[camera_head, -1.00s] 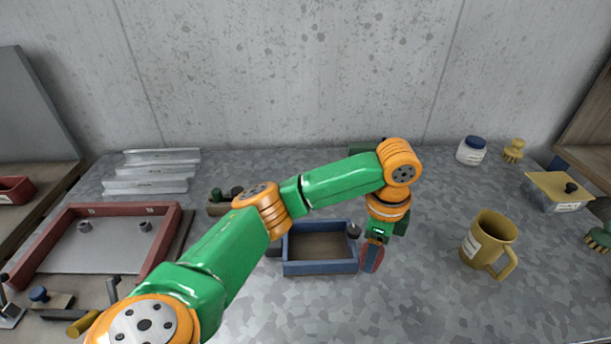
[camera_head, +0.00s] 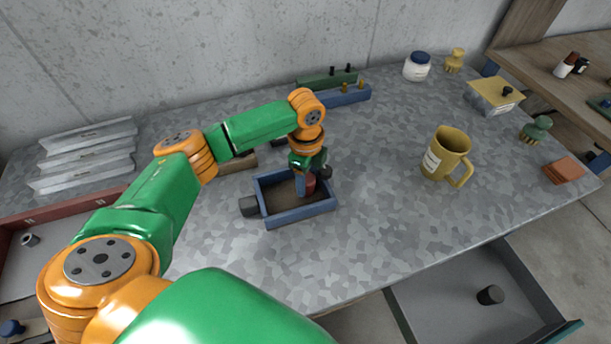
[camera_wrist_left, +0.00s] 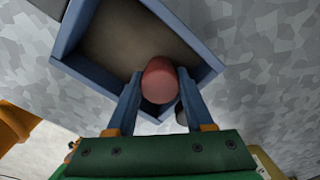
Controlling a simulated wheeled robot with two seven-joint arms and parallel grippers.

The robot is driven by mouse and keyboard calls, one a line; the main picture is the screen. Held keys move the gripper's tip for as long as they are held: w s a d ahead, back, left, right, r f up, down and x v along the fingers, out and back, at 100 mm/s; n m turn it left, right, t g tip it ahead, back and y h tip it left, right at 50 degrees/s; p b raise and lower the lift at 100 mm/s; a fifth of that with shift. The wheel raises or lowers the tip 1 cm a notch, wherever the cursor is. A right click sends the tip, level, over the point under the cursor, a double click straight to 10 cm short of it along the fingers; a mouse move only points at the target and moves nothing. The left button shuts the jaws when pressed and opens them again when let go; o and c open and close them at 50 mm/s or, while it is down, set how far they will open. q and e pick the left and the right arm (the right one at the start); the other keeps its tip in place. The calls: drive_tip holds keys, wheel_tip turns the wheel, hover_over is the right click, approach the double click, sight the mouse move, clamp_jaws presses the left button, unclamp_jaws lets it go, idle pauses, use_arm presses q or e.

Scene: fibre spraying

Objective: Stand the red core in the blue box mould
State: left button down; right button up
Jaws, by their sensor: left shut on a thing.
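The red core (camera_head: 310,183) is between the fingers of my left gripper (camera_head: 304,184), which is shut on it. The core is at the right part of the blue box mould (camera_head: 300,217), inside its outline. In the left wrist view the rounded end of the core (camera_wrist_left: 160,82) shows between the two blue fingers of my left gripper (camera_wrist_left: 158,88), near a corner of the mould (camera_wrist_left: 92,74). The mould's brown floor is otherwise bare. I cannot tell whether the core touches the floor. My right gripper is not in view.
A dark round knob (camera_head: 249,206) is at the mould's left side. A yellow mug (camera_head: 446,155) stands to the right. Blue (camera_head: 343,97) and green (camera_head: 326,81) blocks lie behind. An open drawer (camera_head: 465,300) is below the front edge. The table between mould and mug is clear.

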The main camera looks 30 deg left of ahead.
sight(307, 178)
use_arm(q)
drive_tip(key=shift+c, duration=1.4)
unclamp_jaws()
drive_tip(key=shift+d, duration=0.2)
drive_tip(key=shift+a, duration=0.1)
wheel_tip(307, 178, up, 12)
drive_tip(key=b, duration=0.1)
